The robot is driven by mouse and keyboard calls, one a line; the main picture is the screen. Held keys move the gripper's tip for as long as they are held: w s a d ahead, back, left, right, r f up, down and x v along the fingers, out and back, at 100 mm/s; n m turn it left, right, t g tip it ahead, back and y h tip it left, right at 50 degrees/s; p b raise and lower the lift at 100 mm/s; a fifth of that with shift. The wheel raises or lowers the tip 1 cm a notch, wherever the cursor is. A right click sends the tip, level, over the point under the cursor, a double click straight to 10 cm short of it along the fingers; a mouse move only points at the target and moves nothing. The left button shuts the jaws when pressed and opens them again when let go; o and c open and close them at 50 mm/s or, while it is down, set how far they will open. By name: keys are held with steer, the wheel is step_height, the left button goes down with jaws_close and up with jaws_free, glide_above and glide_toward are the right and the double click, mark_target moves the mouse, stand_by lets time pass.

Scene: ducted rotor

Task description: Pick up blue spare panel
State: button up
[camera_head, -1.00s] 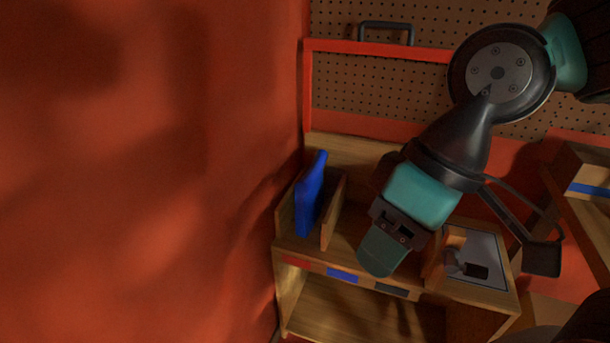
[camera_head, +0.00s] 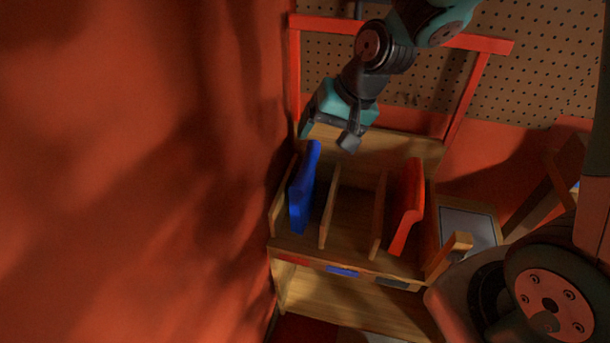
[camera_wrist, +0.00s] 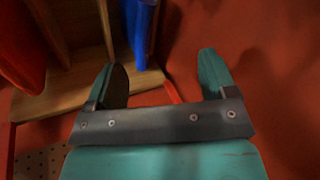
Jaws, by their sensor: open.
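The blue spare panel (camera_head: 304,190) stands upright, leaning slightly, in the leftmost slot of the wooden rack (camera_head: 330,225). It also shows at the top of the wrist view (camera_wrist: 139,30), partly cut off by the frame edge. My gripper (camera_head: 328,137) is above the back of the rack, near the top end of the blue panel. In the wrist view my gripper (camera_wrist: 168,78) is open, with its two teal fingers apart and nothing between them. The blue panel lies beyond the left finger, apart from it as far as I can tell.
A red wall (camera_head: 150,170) rises close on the left. A red frame (camera_head: 465,95) and pegboard (camera_head: 545,80) stand behind. The middle slot is empty.

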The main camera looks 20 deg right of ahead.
mark_target(309, 163)
steer(key=w+d+f+m+t+h+p, duration=0.1)
steer(key=w+d+f+m+p, duration=0.1)
steer(key=w+d+f+m, duration=0.3)
steer(key=shift+n, duration=0.3)
steer(key=x, duration=0.4)
steer(key=p+x, duration=0.1)
steer(key=x, duration=0.2)
steer(key=w+x, duration=0.1)
steer(key=x, duration=0.3)
steer(key=shift+w+f, duration=0.1)
steer(key=shift+w, duration=0.05)
steer(key=shift+a+p+x, duration=0.1)
steer(key=shift+p+x, duration=0.3)
steer(key=shift+x, duration=1)
steer(key=shift+a+p+x, duration=0.15)
steer(key=shift+p+x, duration=0.25)
steer(key=shift+x, duration=1)
steer(key=c, duration=1.4)
jaws_close()
